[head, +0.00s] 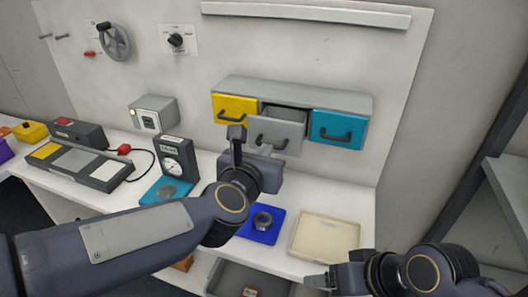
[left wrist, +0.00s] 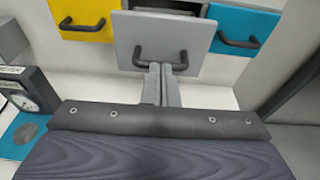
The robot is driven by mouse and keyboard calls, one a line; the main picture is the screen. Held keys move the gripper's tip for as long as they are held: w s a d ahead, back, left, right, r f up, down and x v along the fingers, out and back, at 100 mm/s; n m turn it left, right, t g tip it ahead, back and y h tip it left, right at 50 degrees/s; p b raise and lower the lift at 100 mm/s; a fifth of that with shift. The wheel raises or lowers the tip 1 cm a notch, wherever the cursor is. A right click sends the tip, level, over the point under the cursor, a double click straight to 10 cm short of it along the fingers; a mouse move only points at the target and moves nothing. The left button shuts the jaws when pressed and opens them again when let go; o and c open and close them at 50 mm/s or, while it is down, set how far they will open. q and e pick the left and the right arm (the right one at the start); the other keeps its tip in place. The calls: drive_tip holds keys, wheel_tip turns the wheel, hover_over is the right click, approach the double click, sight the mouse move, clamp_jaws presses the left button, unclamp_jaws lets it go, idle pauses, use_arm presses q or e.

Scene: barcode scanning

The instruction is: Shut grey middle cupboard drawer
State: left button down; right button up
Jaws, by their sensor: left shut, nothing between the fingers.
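The grey middle drawer (head: 277,134) of the wall cupboard (head: 300,93) stands partly pulled out, between the yellow drawer (head: 235,109) and the teal drawer (head: 337,127). Its dark handle (left wrist: 160,57) faces me in the left wrist view. In the head view my left wrist hides part of the table below. My right gripper (head: 318,280) is low at the right, over the table's front edge; its fingers are small and unclear.
On the white table are a beige tray (head: 325,257), a blue mat (head: 262,236) with a dark round part, a dial gauge (head: 178,158) and a grey box device (head: 80,163). A grey shelf (head: 508,185) stands at the right.

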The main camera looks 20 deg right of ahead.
sight(273, 132)
use_arm(q)
drive_tip(key=x, duration=0.2)
drive_tip(key=r+x, duration=0.1)
drive_tip(key=x, duration=0.4)
drive_tip(key=shift+w+d+r, duration=0.25)
drive_tip(key=shift+w+d, duration=0.1)
drive_tip(key=shift+w, duration=0.1)
drive_tip(key=shift+a+r, duration=0.1)
drive_tip(key=shift+r, duration=0.1)
drive_tip(key=shift+a+b, duration=0.1)
drive_tip(key=shift+b, duration=0.2)
